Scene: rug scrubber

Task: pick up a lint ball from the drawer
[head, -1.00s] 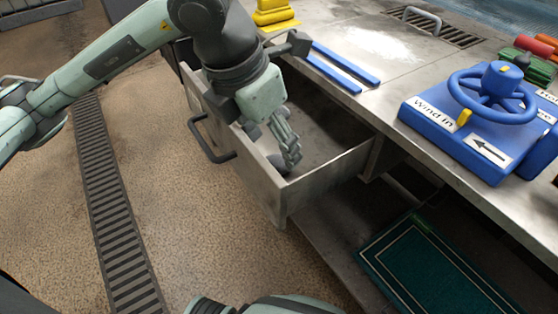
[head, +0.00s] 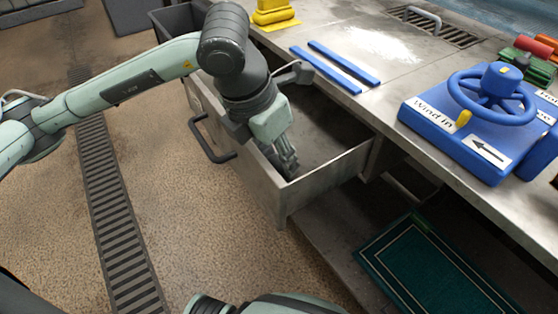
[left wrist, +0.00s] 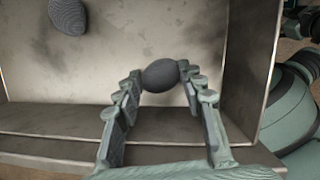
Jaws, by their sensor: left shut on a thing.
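The open metal drawer (head: 330,172) juts from the workbench. My left gripper (head: 289,168) reaches down inside it near the front wall. In the left wrist view, the left gripper (left wrist: 161,78) is shut on a dark grey, rounded lint ball (left wrist: 160,75), held between its fingertips. A second grey lint ball (left wrist: 68,16) lies in the drawer at the upper left of that view, apart from the gripper. In the head view the lint balls are hidden by the gripper and the drawer wall. My right gripper is not in view.
The drawer's front wall and handle (head: 211,145) stand close to my left gripper. A green rug (head: 440,265) lies below.

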